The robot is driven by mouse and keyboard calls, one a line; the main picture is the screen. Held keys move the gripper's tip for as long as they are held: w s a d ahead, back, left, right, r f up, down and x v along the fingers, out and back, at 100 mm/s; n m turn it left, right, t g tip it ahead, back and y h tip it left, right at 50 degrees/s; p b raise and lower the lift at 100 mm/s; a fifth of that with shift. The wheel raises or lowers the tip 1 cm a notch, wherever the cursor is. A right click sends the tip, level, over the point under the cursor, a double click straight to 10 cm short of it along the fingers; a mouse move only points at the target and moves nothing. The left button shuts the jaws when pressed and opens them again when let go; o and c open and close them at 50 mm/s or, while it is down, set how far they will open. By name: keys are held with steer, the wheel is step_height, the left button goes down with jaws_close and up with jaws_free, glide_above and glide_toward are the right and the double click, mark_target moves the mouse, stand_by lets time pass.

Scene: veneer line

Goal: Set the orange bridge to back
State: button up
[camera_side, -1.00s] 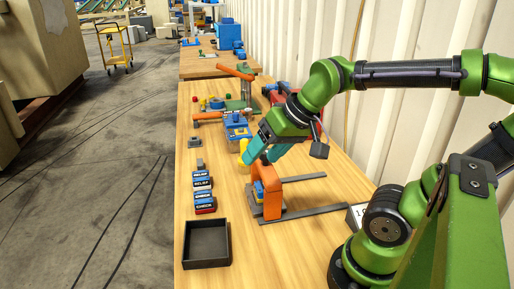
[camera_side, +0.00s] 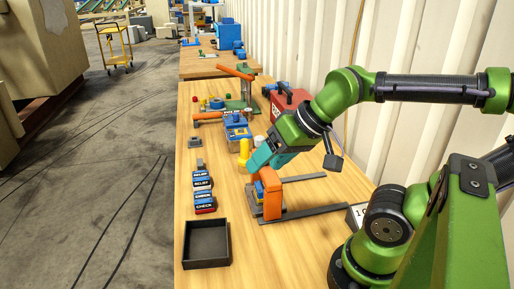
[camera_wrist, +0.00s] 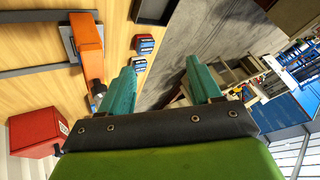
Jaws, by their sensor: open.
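The orange bridge (camera_side: 272,196) stands across two grey rails on the wooden table, at their left end in the side view. A small blue and yellow part shows at its left side. The bridge also shows at upper left in the wrist view (camera_wrist: 88,45), beside a grey rail. My gripper (camera_side: 254,163) has teal fingers and hangs just above the bridge's far end in the side view. In the wrist view the fingers (camera_wrist: 163,68) are spread apart with nothing between them, and the bridge lies left of them. Contact with the bridge cannot be told from the side view.
A yellow post (camera_side: 244,151) and a blue device (camera_side: 236,126) stand close beyond my gripper. Label blocks (camera_side: 203,187) and a black tray (camera_side: 206,244) lie to the left. A red box (camera_side: 289,101) stands near the wall. The table between the rails, right of the bridge, is clear.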

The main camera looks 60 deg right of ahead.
steer(key=shift+d, duration=0.1)
steer(key=shift+c, duration=0.4)
steer(key=w+d+f+m+g, duration=0.1)
steer(key=d+m, duration=0.1)
steer(key=d, duration=0.2)
steer(key=w+d+f+m+g, duration=0.1)
steer(key=d+m, duration=0.1)
steer(key=d, duration=0.2)
steer(key=w+d+f+m+g, duration=0.1)
steer(key=w+d+f+m, duration=0.1)
steer(key=d, duration=0.2)
steer(key=shift+d+f+m+h, duration=0.1)
steer(key=shift+d+m+h, duration=0.1)
steer(key=shift+m+h, duration=0.15)
steer(key=d+f+m+y, duration=0.25)
steer(key=d+m, duration=0.25)
steer(key=d, duration=0.3)
steer(key=d+f+m+y, duration=0.1)
steer(key=d+m+y, duration=0.35)
steer(key=d, duration=0.25)
steer(key=m+t+y, duration=0.3)
steer(key=m, duration=0.2)
glide_toward(262, 137)
steer(key=x, duration=1.1)
steer(key=shift+c, duration=0.4)
jaws_close()
